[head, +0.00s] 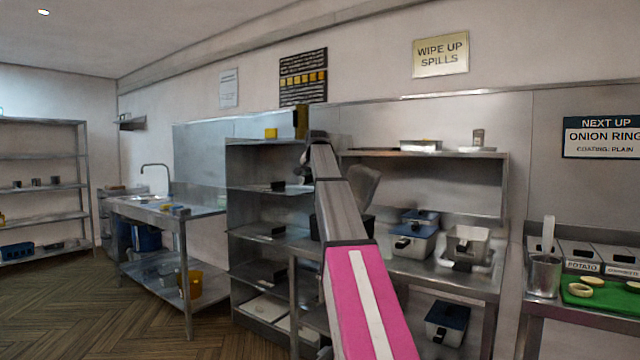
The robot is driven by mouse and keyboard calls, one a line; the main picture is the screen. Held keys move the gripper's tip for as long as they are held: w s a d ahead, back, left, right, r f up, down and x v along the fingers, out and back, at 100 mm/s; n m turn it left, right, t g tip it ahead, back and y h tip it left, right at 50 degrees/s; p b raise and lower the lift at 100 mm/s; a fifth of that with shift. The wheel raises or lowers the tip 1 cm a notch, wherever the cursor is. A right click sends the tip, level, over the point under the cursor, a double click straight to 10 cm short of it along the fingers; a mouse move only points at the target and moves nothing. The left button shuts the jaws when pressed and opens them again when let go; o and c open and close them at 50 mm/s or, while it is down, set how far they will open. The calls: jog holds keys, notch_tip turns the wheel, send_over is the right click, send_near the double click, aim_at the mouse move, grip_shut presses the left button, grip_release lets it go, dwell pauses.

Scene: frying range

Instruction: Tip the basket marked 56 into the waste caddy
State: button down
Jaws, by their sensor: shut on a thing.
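My arm rises through the middle of the picture, and its dark wrist end (305,163) is in front of the steel shelf unit. My gripper's fingers are hidden or too small to make out, so I cannot see what they hold. A tilted grey shape (363,186) shows just right of my arm, partly hidden by it; I cannot tell whether it is a basket. No marking 56 is legible. Blue-grey containers with dark handles (413,242) stand on the steel counter to the right. A yellow bin (191,284) sits on the sink table's lower shelf; I cannot tell whether it is the waste caddy.
The sink table (165,214) stands at left, with a blue container (147,238) beneath. A steel pan (468,245) is on the right counter. A green board (603,294) with onion rings lies far right. Open wooden floor (100,310) is at left.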

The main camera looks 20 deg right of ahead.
jog(key=s+d+r+m+t+y, duration=0.2)
jog(key=s+d+r+t+y, duration=0.2)
jog(key=d, duration=0.3)
jog(key=s+d+r+m+t+y, duration=0.3)
jog(key=s+d+r+t+y, duration=0.1)
jog(key=d, duration=0.3)
jog(key=shift+s+d+r+t, duration=0.15)
jog(key=shift+s+r+t, duration=0.3)
jog(key=shift+s, duration=0.35)
dwell(0.4)
jog(key=shift+f, duration=0.1)
dwell(0.4)
